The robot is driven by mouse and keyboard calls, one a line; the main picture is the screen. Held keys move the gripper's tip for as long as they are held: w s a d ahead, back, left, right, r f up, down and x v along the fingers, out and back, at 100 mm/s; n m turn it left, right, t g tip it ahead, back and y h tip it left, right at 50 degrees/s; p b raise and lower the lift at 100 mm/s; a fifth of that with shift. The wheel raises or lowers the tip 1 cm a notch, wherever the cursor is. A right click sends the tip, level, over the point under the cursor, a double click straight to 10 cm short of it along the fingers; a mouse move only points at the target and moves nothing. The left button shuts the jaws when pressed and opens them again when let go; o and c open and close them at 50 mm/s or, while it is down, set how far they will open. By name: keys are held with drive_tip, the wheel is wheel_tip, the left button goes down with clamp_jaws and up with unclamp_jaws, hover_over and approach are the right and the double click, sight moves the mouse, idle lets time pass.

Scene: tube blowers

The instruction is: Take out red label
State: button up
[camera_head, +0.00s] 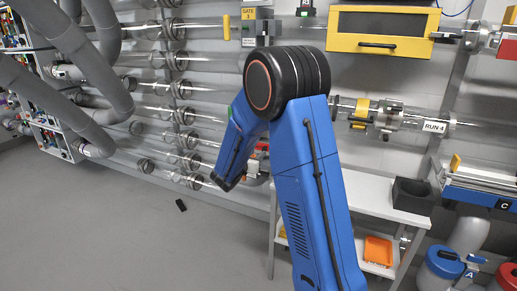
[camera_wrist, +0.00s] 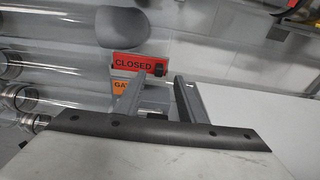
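The red label (camera_wrist: 128,63), marked CLOSED, is upright in the wrist view, with a small dark piece at its right end. My gripper (camera_wrist: 160,80) is open, its two fingers pointing toward the label. The left finger overlaps the label's lower part in the picture, and the right finger lies to its right. Nothing shows held between the fingers; contact cannot be told. In the head view my blue arm hides most of the gripper, and a small bit of red (camera_head: 262,147) shows beside the arm.
An orange gate sign (camera_wrist: 121,87) sits just below the label, partly behind the left finger. Clear tubes (camera_wrist: 50,60) run at the left. In the head view a white table (camera_head: 365,192) carries a dark box (camera_head: 412,196). An orange tray (camera_head: 378,250) is below.

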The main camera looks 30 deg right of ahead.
sight(263, 148)
drive_tip(key=shift+x, duration=3.8)
clamp_jaws()
